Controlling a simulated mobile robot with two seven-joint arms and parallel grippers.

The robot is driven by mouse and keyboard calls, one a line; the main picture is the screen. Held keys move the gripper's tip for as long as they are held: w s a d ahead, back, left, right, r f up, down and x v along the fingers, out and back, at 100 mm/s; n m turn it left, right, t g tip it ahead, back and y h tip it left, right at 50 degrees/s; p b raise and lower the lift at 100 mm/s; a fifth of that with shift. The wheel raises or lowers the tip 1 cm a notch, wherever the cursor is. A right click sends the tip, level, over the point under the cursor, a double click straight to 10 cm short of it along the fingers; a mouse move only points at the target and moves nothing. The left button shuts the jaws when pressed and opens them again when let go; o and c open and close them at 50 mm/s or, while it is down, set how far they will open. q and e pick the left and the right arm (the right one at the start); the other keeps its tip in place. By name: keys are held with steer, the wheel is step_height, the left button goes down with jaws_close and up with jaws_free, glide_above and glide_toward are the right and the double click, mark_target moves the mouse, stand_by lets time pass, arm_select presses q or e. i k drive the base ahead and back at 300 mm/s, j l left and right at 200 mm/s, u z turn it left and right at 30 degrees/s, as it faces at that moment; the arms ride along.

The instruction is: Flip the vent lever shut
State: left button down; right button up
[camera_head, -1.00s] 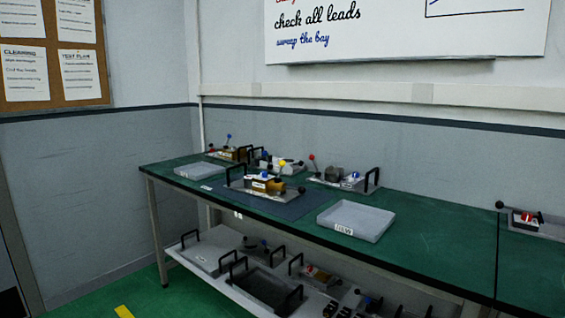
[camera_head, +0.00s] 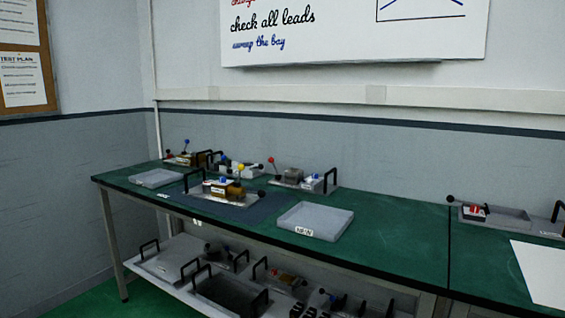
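Several lever-fitted units stand on the green workbench (camera_head: 395,243). At the right, a grey unit (camera_head: 508,217) carries a red-and-white part and a black knob. I cannot tell which lever is the vent lever. Neither of my grippers shows.
A grey tray marked NEW (camera_head: 316,221) is near the bench's front edge, and another grey tray (camera_head: 156,178) is at the left end. A white sheet (camera_head: 541,274) lies at the right. The lower shelf (camera_head: 165,269) holds more units.

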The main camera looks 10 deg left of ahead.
mark_target(241, 167)
steer(key=i+j+z, duration=0.1)
steer(key=j+z, duration=0.35)
steer(key=i+j+z, duration=0.1)
steer(key=j+z, duration=0.15)
steer(key=z, duration=0.15)
steer(key=j+z, duration=0.4)
steer(key=j, duration=1.15)
steer(key=k+j+z, duration=0.1)
steer(key=j, duration=0.6)
steer(key=k+j, duration=0.15)
steer(key=j, duration=0.55)
